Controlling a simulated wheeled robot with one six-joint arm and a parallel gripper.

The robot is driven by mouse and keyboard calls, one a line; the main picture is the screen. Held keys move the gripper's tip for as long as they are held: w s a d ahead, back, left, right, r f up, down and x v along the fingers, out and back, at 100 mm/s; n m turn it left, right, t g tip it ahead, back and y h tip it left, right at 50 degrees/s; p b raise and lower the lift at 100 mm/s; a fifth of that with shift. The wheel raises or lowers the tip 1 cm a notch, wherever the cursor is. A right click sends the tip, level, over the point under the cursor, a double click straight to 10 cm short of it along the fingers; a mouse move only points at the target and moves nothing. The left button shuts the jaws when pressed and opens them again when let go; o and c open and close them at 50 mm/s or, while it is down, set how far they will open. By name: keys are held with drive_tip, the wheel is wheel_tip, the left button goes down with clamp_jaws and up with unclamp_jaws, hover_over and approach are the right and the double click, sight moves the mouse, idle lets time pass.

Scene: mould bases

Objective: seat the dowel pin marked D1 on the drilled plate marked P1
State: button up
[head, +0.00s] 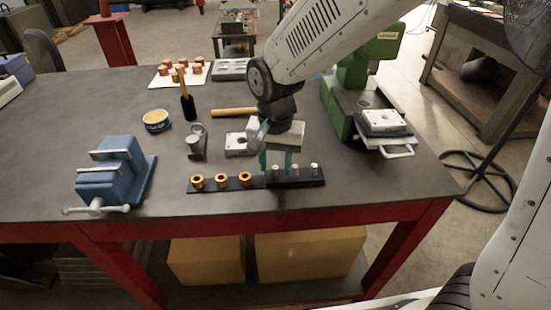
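Three short silver pins stand in a black rack (257,184): a left pin (276,171), a middle pin (295,170) and a right pin (314,168). No D1 mark is readable. My gripper (276,168) points down over the left pin, its two teal fingers apart with a gap wider than the pin. Whether a finger touches it cannot be told. A pale drilled plate (236,143) lies on the bench behind the rack, partly hidden by my arm. Another pale drilled plate (384,121) lies on a dark block at the right. Neither shows a readable P1 mark.
Several orange rings (221,181) sit on the rack's left half. A blue vise (115,172) stands left, a green machine (345,100) behind right. A small metal stand (195,144), a yellow tin (156,120) and a wooden handle (233,112) lie behind. Bench (350,185) is clear at front right.

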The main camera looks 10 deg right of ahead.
clamp_jaws()
drive_tip(key=shift+r, duration=0.1)
drive_tip(key=shift+r, duration=1)
